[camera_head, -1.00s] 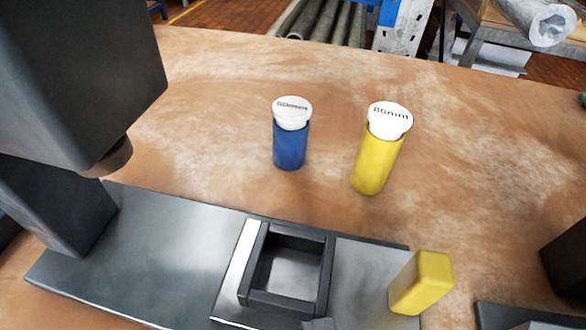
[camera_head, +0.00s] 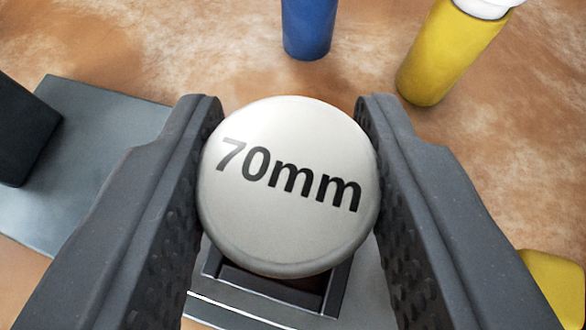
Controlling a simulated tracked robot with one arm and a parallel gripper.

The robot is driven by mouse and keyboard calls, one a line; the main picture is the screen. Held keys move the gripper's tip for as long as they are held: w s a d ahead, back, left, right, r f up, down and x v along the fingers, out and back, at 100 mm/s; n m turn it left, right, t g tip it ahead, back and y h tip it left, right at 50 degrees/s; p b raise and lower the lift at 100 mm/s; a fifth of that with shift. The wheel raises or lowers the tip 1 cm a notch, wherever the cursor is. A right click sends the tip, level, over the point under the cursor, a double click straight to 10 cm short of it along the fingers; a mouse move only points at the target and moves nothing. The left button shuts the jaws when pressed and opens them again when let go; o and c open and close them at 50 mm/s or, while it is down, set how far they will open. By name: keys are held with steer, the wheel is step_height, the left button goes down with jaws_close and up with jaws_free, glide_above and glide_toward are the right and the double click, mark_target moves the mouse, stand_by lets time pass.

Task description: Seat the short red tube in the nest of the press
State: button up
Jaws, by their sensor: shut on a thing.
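My gripper (camera_head: 288,150) is shut on a tube seen end-on, with a round white cap (camera_head: 290,215) marked "70mm" between the two dark fingers. The cap hides nearly all of the tube body, so its colour is not clear. The press nest (camera_head: 338,292), a dark square frame, lies directly below the cap and is mostly covered by it. A dark reddish-brown strip shows inside the frame under the cap's lower edge. I cannot tell whether the tube's lower end is inside the nest or above it.
A blue tube (camera_head: 307,25) and a yellow tube (camera_head: 443,55) stand on the bench beyond the fingers. The grey press base (camera_head: 95,125) and a dark press part (camera_head: 22,130) are at left. A yellow block (camera_head: 556,275) is at lower right, close to the right finger.

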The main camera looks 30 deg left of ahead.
steer(key=shift+f, duration=0.2)
steer(key=o, duration=1)
steer(key=shift+p+v, duration=0.85)
steer(key=shift+v, duration=5.2)
